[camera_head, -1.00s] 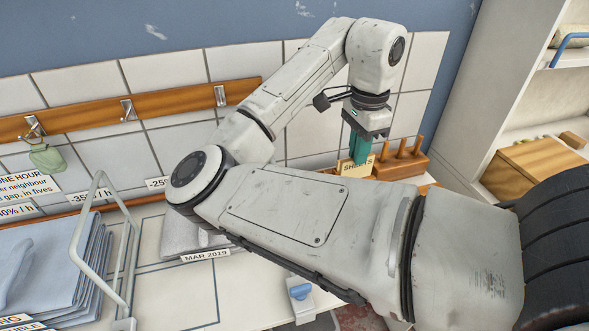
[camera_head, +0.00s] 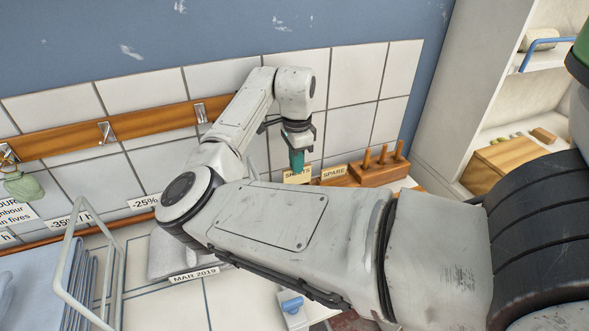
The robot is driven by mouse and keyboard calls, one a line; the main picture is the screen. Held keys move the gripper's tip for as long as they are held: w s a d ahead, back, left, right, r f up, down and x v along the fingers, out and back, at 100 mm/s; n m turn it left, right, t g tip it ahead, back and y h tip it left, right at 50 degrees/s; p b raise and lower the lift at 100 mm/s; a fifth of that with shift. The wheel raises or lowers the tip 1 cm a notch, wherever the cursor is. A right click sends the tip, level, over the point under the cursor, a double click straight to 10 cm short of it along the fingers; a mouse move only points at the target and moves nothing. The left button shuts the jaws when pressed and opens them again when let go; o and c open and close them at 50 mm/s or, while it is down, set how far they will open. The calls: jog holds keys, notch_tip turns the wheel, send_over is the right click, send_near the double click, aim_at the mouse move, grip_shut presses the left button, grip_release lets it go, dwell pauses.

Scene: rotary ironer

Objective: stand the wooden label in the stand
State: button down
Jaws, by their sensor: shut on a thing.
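My gripper (camera_head: 297,160), with teal fingers, points down near the tiled wall and is shut on the wooden label (camera_head: 296,178) marked SHEETS. The fingers hide part of the label's top edge. A second wooden label (camera_head: 334,172) marked SPARE stands just right of it. A brown wooden block with upright pegs (camera_head: 379,174) is to the right of both labels. I cannot make out the stand clearly, nor whether the held label touches anything below; my arm hides the area in front.
A wooden rail with metal hooks (camera_head: 105,132) runs along the wall. A wire frame (camera_head: 62,265) stands at left, beside folded blue cloth (camera_head: 30,290). A grey stack tagged MAR 2019 (camera_head: 194,275) lies behind my arm. Shelves (camera_head: 510,157) are at right.

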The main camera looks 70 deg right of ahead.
jog(key=shift+w+d+f, duration=0.1)
jog(key=shift+w+f, duration=0.05)
jog(key=shift+f, duration=0.8)
jog(key=shift+w+f, duration=0.15)
jog(key=shift+f, duration=0.8)
jog(key=shift+f, duration=0.2)
jog(key=c, duration=1.2)
grip_release()
jog(key=shift+r, duration=0.1)
notch_tip(320, 180, up, 12)
jog(key=shift+r+b, duration=0.15)
jog(key=shift+b, duration=0.35)
